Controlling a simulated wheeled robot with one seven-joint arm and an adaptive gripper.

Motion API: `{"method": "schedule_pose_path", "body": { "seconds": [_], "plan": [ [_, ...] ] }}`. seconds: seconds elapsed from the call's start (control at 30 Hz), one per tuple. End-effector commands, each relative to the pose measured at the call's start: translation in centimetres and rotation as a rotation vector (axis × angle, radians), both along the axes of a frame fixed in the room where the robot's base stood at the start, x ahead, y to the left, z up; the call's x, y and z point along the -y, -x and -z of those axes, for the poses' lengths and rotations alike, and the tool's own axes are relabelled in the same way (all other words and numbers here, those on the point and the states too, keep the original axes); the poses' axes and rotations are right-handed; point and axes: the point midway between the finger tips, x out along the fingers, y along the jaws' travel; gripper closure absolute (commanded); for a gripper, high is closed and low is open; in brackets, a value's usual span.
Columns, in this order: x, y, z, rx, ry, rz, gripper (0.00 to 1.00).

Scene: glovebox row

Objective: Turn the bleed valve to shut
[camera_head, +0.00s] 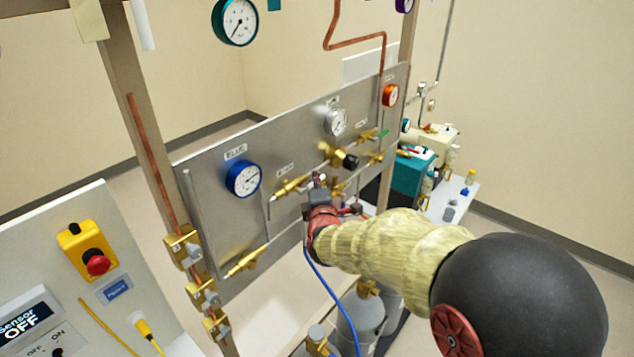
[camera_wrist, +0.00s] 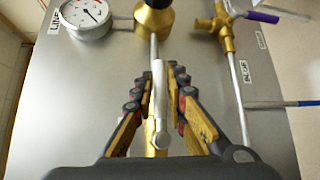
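In the wrist view a grey lever (camera_wrist: 160,95) lies between my fingers, over a brass valve body (camera_wrist: 156,150). My gripper (camera_wrist: 160,78) straddles it with its fingers apart. A gap shows on each side near the rounded end; contact at the fingertips is hard to judge. I cannot tell from a label whether this is the bleed valve. In the head view my gripper (camera_head: 320,200) is at the steel panel (camera_head: 215,215), beside a brass valve (camera_head: 292,186). My gripper hides part of the fittings there.
A gauge (camera_wrist: 84,14) and another brass valve (camera_wrist: 226,30) with a purple tag flank the lever. A blue gauge (camera_head: 243,178) is on the panel's left. Several copper pipes and brass fittings surround the panel. A grey cylinder (camera_head: 362,318) stands below my arm.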

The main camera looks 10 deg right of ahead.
Motion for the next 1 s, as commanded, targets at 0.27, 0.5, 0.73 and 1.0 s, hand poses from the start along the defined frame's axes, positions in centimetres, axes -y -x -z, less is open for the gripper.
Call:
{"method": "schedule_pose_path", "body": {
  "seconds": [0.27, 0.5, 0.73, 1.0],
  "plan": [
    [0.00, 0.01, 0.01, 0.000, 0.000, 0.000, 1.00],
    [-0.01, 0.01, 0.03, 0.000, 0.000, 0.000, 1.00],
    [-0.01, 0.02, 0.05, -0.001, 0.001, 0.000, 1.00],
    [0.00, -0.26, 0.07, -0.007, -0.006, 0.000, 1.00]
  ]
}}
